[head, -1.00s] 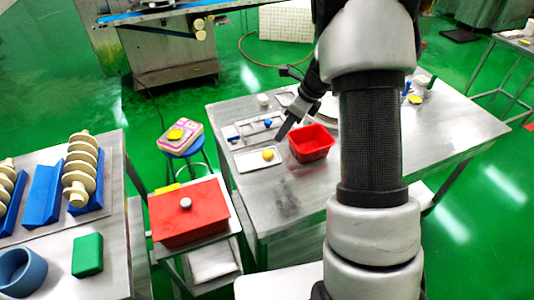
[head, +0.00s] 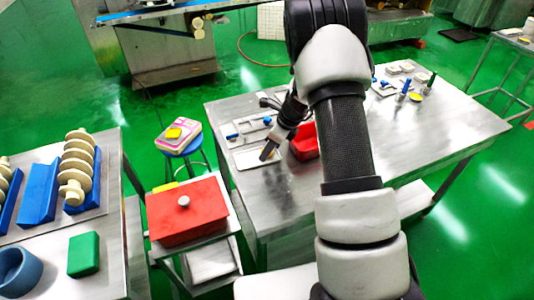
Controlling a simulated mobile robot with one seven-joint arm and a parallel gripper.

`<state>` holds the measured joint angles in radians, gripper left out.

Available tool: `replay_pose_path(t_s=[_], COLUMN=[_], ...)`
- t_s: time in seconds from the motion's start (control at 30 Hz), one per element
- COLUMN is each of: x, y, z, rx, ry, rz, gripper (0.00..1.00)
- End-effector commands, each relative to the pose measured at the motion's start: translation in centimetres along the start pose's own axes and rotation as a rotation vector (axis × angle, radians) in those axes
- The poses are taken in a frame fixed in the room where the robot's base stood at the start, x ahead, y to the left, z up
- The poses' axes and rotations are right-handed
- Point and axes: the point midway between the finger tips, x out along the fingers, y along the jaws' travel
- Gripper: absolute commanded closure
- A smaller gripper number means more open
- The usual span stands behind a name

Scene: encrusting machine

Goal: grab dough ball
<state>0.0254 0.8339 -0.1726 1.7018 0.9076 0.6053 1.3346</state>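My gripper (head: 267,154) is low over the right part of a small pale tray (head: 243,158) on the metal table. Its dark fingers point down and to the left. The yellow dough ball, seen on this tray a second ago, does not show now; the gripper covers the spot where it lay. I cannot tell whether the fingers touch it, or whether they are open or shut.
A red open bin (head: 305,147) stands right beside my gripper, partly behind my arm. Small blue-handled tools (head: 232,136) lie behind the tray. The near table surface is clear.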

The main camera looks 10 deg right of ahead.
Motion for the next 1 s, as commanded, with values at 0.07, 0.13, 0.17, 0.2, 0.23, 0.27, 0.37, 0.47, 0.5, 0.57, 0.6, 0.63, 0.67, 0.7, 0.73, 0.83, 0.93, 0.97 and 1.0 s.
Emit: replay_pose_path(t_s=[0.07,0.13,0.17,0.2,0.23,0.27,0.37,0.47,0.5,0.57,0.6,0.63,0.67,0.7,0.73,0.83,0.93,0.97,1.0], x=[0.1,0.1,0.0,0.0,0.0,0.0,0.0,0.0,0.0,0.0,-0.1,-0.2,-0.4,-0.8,-1.1,-2.9,-4.8,-5.4,-6.1], y=[0.0,0.0,0.0,0.0,0.0,0.0,0.0,0.0,0.0,0.0,-0.1,-0.1,-0.1,-0.1,-0.1,-0.1,-0.1,-0.1,-0.1], z=[0.1,0.1,0.0,0.0,0.0,0.0,0.0,0.0,0.0,0.0,0.1,0.1,0.2,0.4,0.6,1.3,2.1,2.3,2.7], rx=[0.000,0.000,0.000,0.000,0.000,0.000,0.000,0.000,0.000,0.000,0.000,0.000,0.000,-0.001,-0.001,-0.003,-0.002,-0.002,-0.002], ry=[-0.001,-0.001,-0.001,0.000,-0.001,0.000,0.000,0.000,0.000,0.000,-0.001,-0.001,-0.001,-0.001,-0.002,-0.002,-0.002,-0.002,-0.003], rz=[-0.001,-0.001,-0.001,-0.001,-0.001,-0.001,-0.001,-0.001,-0.001,-0.001,-0.001,-0.002,-0.002,-0.002,-0.003,-0.004,-0.004,-0.003,-0.004], gripper=[0.58,0.58,0.58,0.61,0.67,0.72,0.89,0.90,0.90,0.90,0.90,0.90,0.90,0.90,0.90,0.90,0.90,0.90,0.90])
